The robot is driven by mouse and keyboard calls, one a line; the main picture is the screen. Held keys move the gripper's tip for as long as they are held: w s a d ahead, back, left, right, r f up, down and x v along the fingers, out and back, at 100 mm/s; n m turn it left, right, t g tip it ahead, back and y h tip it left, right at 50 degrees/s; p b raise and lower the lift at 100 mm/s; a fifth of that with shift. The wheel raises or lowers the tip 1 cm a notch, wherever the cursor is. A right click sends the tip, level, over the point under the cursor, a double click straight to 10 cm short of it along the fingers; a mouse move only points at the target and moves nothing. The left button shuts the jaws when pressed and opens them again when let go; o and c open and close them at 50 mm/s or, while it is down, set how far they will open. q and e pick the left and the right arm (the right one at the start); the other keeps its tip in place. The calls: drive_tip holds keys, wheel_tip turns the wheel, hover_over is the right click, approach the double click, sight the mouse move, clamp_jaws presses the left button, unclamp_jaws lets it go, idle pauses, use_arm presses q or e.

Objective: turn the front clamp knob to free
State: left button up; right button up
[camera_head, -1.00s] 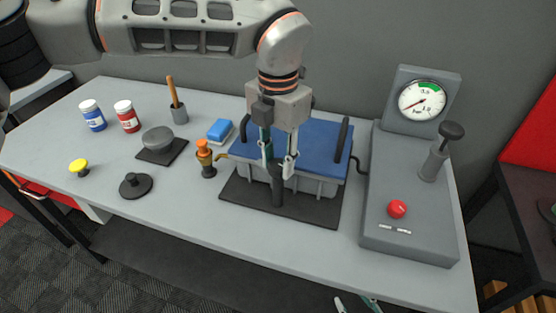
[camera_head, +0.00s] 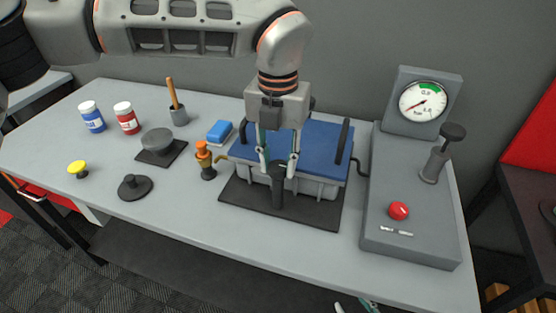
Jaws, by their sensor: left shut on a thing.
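The front clamp knob (camera_head: 278,192) is a dark upright post at the front of the blue-lidded grey box (camera_head: 312,184). My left gripper (camera_head: 278,168) points straight down with one fingertip on each side of the knob's top, shut on it. The fingers hide part of the knob, and its turned position is hard to read. My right gripper (camera_head: 355,306) shows only its fingertips at the bottom edge, below the table's front edge. They are apart, with nothing seen between them.
A grey console with a gauge (camera_head: 423,101), a red button (camera_head: 398,211) and a black-topped lever (camera_head: 437,160) stands right of the box. An orange-topped valve (camera_head: 205,160) stands close left of it. Jars (camera_head: 127,118) and a round black lid (camera_head: 135,187) are further left.

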sight(278, 165)
use_arm(q)
drive_tip(key=o, duration=1.1)
drive_tip(key=shift+r, duration=0.2)
wheel_tip(278, 165, up, 12)
drive_tip(key=shift+f, duration=0.15)
